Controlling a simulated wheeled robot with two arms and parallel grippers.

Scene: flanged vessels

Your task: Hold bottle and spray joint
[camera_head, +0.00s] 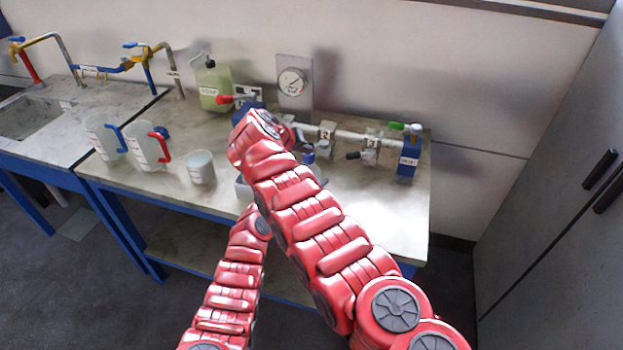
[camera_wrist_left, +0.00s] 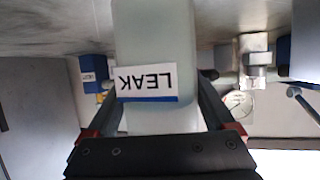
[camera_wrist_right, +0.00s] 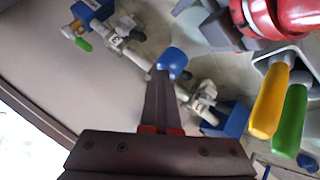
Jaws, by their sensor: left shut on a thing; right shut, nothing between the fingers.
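In the left wrist view a whitish bottle (camera_wrist_left: 155,50) with a LEAK label stands between the fingers of my left gripper (camera_wrist_left: 158,100), which is shut on it. In the head view my arms hide most of the bottle and the left gripper. My right gripper (camera_wrist_right: 160,78) is shut and empty in the right wrist view. Its tips are close to a rounded blue part (camera_wrist_right: 172,60); I cannot tell whether they touch. The pipe runs along the back of the bench, with joint 2 (camera_head: 326,143) and joint 3 (camera_head: 371,145) visible.
A red-handled valve (camera_head: 228,99) and a green-handled valve (camera_head: 405,127) sit near the pipe's ends. A gauge (camera_head: 292,82) is behind. A soap bottle (camera_head: 212,88), jugs (camera_head: 150,148) and a cup (camera_head: 202,168) stand left. Yellow (camera_wrist_right: 268,103) and green (camera_wrist_right: 290,122) handles lie at a tray.

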